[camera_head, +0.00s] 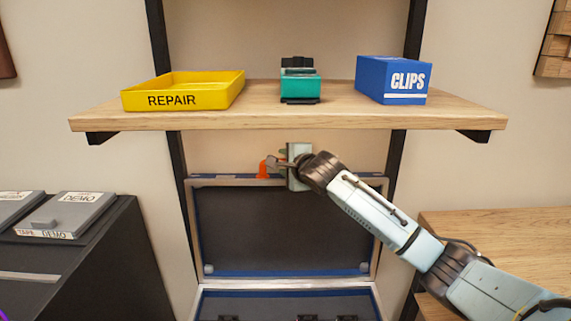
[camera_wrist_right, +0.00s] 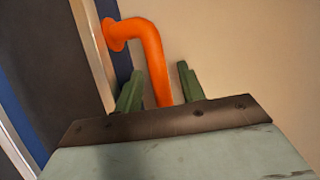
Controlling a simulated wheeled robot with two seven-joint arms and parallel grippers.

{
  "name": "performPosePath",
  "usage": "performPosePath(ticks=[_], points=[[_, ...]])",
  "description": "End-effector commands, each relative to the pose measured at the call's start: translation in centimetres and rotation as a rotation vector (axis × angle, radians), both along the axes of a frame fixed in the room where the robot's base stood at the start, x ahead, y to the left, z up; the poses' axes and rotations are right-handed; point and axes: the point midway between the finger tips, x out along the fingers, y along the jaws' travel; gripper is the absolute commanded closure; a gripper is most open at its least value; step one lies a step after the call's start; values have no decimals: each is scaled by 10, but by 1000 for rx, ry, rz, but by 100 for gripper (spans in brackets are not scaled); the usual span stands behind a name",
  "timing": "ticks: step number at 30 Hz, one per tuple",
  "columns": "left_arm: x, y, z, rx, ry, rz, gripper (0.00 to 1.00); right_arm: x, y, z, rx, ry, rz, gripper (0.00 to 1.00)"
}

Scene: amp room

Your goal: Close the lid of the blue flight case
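The blue flight case stands open below the shelf in the head view. Its lid (camera_head: 285,235) is upright, with a dark lining, and its base (camera_head: 285,288) shows at the bottom edge. An orange handle (camera_head: 263,168) sits at the lid's top edge. My right gripper (camera_head: 280,161) is at that top edge, beside the handle. In the right wrist view, the orange handle (camera_wrist_right: 154,62) runs between the two green fingers (camera_wrist_right: 158,88), which are open with gaps on both sides. My left gripper is not in view.
A wooden shelf (camera_head: 290,118) above the lid holds a yellow REPAIR tray (camera_head: 183,92), a green device (camera_head: 300,86) and a blue CLIPS box (camera_head: 393,80). A dark cabinet (camera_head: 90,265) stands left and a wooden surface (camera_head: 500,228) right.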

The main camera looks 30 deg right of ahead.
Motion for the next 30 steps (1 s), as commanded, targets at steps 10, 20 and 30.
performPosePath(ticks=[10,20,30], points=[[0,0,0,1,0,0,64,0,0,0,0,0,0,79],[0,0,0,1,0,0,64,0,0,0,0,0,0,100],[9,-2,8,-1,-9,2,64,-5,15,0,-16,-29,12,100]])
